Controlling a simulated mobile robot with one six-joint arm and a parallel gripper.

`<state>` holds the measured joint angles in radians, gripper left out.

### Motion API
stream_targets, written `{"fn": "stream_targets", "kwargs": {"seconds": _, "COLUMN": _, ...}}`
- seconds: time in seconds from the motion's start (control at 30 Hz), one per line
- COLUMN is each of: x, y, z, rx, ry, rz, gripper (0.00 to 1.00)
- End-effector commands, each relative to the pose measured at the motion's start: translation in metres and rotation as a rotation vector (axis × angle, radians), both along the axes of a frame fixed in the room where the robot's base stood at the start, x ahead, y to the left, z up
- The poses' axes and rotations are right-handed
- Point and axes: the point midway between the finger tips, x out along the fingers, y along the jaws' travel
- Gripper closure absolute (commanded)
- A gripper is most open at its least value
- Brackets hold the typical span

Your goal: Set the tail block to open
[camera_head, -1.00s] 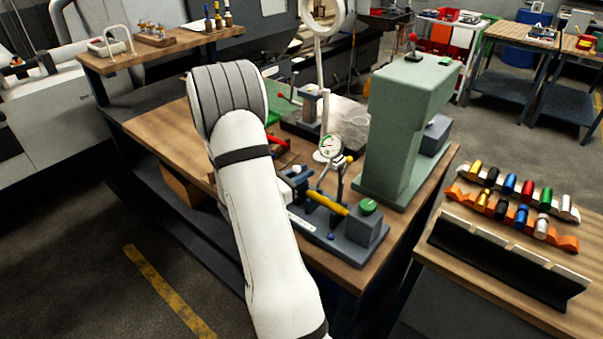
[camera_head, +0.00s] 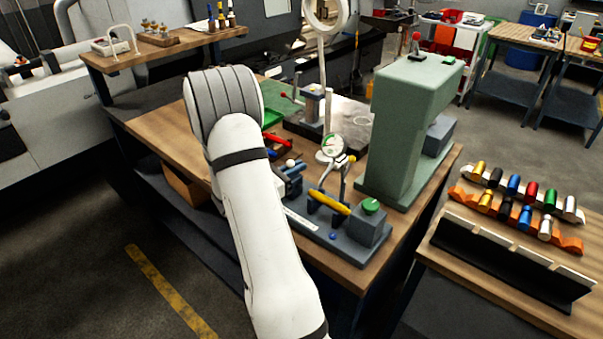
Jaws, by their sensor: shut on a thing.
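A blue-grey bench fixture (camera_head: 318,234) stands on the wooden bench, partly behind my arm. At its right end is a grey block (camera_head: 368,228) with a green top (camera_head: 371,205). At its left is a dark blue block (camera_head: 291,184), partly covered by my arm, with a small white ball knob (camera_head: 290,163) above it. I cannot tell for certain which block is the tail block. A yellow bar (camera_head: 328,202) lies between them, beneath a dial gauge (camera_head: 332,146). My gripper is hidden behind my white arm, so its fingers and what they hold do not show.
A tall green press-like stand (camera_head: 405,135) rises right of the fixture. A ring lamp (camera_head: 325,60) stands behind the gauge. A red-handled tool (camera_head: 278,143) lies behind my arm. Racks of coloured cylinders (camera_head: 520,205) stand on the right table.

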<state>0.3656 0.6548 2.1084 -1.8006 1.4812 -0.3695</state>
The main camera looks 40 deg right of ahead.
Motion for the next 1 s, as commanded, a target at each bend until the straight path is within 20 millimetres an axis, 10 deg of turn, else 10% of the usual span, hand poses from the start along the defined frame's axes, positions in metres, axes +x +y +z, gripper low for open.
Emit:
{"fn": "stream_targets", "kwargs": {"seconds": 0.2, "x": 0.004, "y": 0.001, "z": 0.001, "rx": 0.0, "ry": -0.004, "rz": 0.012, "gripper": 1.0}}
{"fn": "stream_targets", "kwargs": {"seconds": 0.5, "x": 0.003, "y": 0.001, "z": 0.001, "rx": 0.0, "ry": -0.003, "rz": 0.01, "gripper": 0.7}}
{"fn": "stream_targets", "kwargs": {"seconds": 1.0, "x": 0.008, "y": 0.039, "z": -0.002, "rx": 0.001, "ry": -0.002, "rz": 0.013, "gripper": 0.7}}
